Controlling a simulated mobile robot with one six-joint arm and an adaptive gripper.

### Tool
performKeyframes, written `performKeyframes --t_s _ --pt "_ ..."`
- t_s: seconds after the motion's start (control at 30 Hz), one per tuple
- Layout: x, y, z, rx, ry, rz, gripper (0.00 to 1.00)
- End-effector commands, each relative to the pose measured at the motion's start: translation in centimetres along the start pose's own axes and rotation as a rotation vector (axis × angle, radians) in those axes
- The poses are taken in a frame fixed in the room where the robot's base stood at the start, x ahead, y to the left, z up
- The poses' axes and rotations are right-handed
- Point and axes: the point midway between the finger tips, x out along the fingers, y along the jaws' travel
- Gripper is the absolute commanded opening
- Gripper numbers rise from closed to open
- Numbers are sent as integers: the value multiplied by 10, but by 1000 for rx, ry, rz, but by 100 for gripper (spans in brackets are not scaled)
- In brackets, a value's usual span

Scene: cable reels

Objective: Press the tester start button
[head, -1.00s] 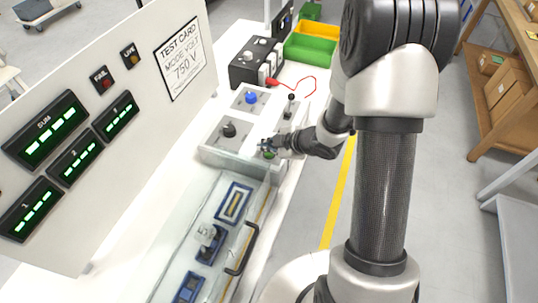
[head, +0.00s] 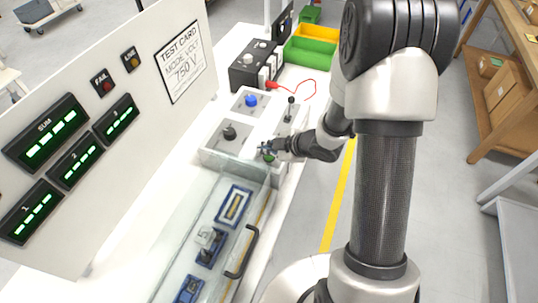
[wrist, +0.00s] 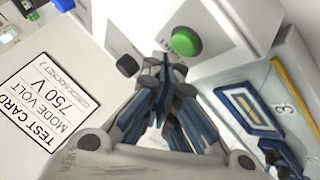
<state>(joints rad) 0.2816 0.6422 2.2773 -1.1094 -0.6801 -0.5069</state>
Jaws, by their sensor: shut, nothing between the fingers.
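The green start button (wrist: 186,41) sits on the light-coloured face of the tester's control box (wrist: 222,25) in the wrist view. In the head view the button (head: 269,157) shows just under my gripper (head: 264,148), partly hidden by it. My gripper is shut and empty. In the wrist view its closed fingertips (wrist: 165,62) point toward the box and lie just lower left of the button. I cannot tell whether they touch it.
A clear cover with a black handle (head: 243,252) lies over blue-framed sockets in front of the box. A dark knob (head: 230,132), a blue knob (head: 251,100) and a lever (head: 290,108) share the box top. The display panel (head: 140,110) stands at left.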

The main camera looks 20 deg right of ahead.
Motion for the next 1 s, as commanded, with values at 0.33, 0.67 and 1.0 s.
performKeyframes --t_s 0.33,0.67,1.0 --pt "2 -2 2 0 0 0 0" --pt "6 -4 4 0 0 0 0" --pt "7 -5 5 0 0 0 0"
